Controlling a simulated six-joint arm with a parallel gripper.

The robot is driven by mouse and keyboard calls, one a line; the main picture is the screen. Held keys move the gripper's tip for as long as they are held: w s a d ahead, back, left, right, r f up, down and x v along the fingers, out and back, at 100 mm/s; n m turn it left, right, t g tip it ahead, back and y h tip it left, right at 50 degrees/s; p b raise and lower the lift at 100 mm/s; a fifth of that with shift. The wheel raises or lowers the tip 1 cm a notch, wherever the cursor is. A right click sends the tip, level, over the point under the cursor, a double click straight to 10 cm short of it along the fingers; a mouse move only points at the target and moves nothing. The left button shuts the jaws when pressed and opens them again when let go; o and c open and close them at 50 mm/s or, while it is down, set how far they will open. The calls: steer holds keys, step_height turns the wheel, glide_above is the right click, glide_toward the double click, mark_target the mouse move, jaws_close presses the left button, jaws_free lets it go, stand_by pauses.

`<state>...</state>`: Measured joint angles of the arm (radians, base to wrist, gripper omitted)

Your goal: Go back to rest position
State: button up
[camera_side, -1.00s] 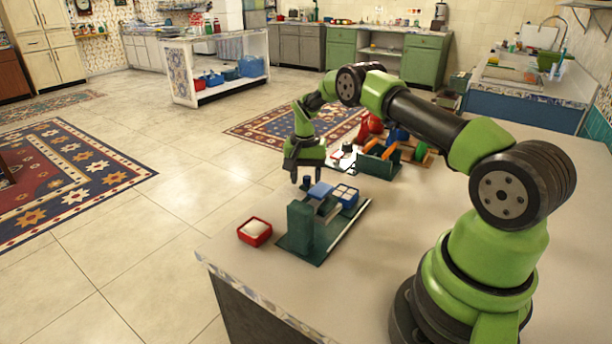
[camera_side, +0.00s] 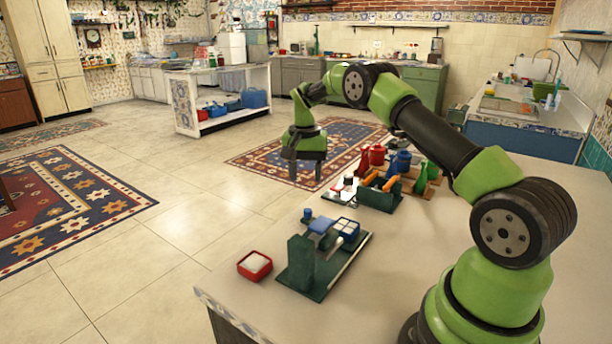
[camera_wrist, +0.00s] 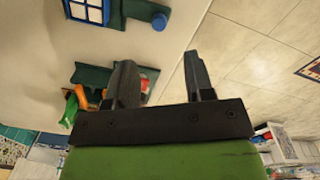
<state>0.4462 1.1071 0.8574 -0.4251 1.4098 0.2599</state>
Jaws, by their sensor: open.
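My gripper (camera_side: 306,178) is in the air above the table's far left edge, with nothing between its jaws. In the wrist view its two dark fingers (camera_wrist: 160,82) stand apart. It is clear of everything on the table. The green stand (camera_side: 302,262) with a blue flap and a blue divided box (camera_side: 347,228) stands below and nearer the side camera. A small blue knob-like piece (camera_side: 307,214) is at its far end; a blue round piece also shows in the wrist view (camera_wrist: 159,21).
A red tray with white contents (camera_side: 254,265) sits at the table's left edge. A second green stand (camera_side: 378,198) with orange parts, red pots (camera_side: 372,158), a blue pot (camera_side: 400,162) and a green bottle (camera_side: 421,180) stand farther back. The table's front right (camera_side: 400,260) is clear.

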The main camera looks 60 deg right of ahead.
steer(key=s+a+r+n+t, duration=0.25)
steer(key=a+r, duration=0.35)
steer(key=r, duration=0.3)
steer(key=s+a+r+n+t, duration=0.15)
steer(key=s+a+r, duration=0.25)
steer(key=a+r, duration=0.4)
steer(key=s+a+r+n+t+y, duration=0.1)
steer(key=s+a, duration=0.3)
steer(key=s, duration=0.5)
steer(key=s+a+r+n+t+y, duration=0.1)
steer(key=s+a+n+t, duration=0.1)
steer(key=s, duration=0.7)
steer(key=shift+s+a+n, duration=0.15)
steer(key=shift+a+n, duration=0.65)
steer(key=shift+a, duration=0.15)
